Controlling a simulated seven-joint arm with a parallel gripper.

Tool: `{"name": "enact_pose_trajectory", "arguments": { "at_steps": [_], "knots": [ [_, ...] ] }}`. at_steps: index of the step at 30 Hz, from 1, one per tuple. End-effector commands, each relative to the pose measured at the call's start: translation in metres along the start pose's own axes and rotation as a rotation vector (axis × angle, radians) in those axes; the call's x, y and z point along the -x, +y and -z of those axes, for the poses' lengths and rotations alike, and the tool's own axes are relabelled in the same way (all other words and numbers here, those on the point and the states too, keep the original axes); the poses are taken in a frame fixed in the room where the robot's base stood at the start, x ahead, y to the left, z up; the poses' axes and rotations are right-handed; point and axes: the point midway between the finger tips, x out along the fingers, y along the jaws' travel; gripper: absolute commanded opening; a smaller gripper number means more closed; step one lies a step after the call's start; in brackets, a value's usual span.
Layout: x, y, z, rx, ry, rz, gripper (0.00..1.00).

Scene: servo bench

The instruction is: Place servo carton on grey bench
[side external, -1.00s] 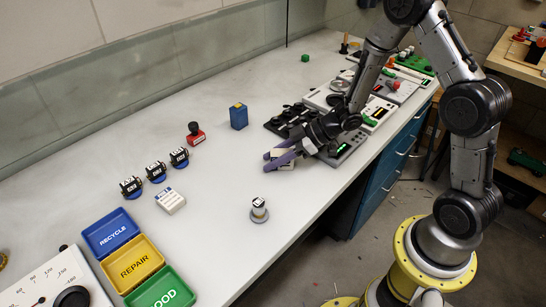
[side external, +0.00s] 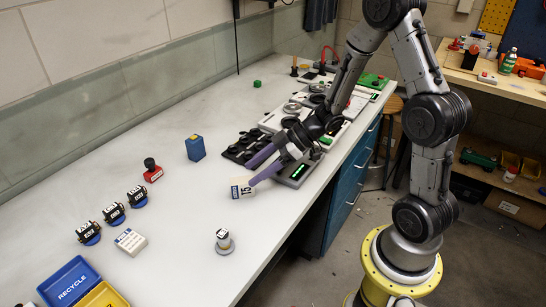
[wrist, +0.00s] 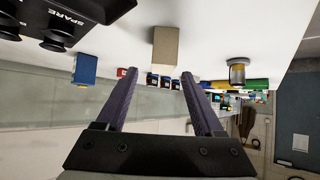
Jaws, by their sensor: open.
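A small pale carton (side external: 242,188) with a dark blue label and a number rests on the grey bench (side external: 205,225). It also shows in the wrist view as a plain beige box (wrist: 165,47) just beyond my fingertips. My gripper (side external: 251,174) has its two purple fingers spread, with nothing between them. The fingers also show in the wrist view (wrist: 158,75), apart from each other. The lower finger overlaps the carton's edge in the side view, so I cannot tell whether they touch.
Another white, blue-labelled box (side external: 130,241) lies beside several black servos (side external: 114,213). A blue box (side external: 195,147), a red-based item (side external: 152,171) and a small cylinder (side external: 224,242) stand apart. The blue RECYCLE tray (side external: 70,282) is front left. Black holders (side external: 245,146) and devices line the right side.

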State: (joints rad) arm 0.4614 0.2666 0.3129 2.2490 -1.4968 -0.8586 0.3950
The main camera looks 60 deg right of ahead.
Motion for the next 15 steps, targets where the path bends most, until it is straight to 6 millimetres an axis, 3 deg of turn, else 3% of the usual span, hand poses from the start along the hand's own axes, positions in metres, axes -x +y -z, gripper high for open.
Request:
{"name": "enact_pose_trajectory", "arguments": {
  "at_steps": [6, 15],
  "knots": [
    [0.041, 0.001, 0.0, -0.001, 0.0, -0.005, 0.69],
    [0.062, 0.009, 0.006, 0.02, -0.018, -0.058, 0.69]
  ]
}}
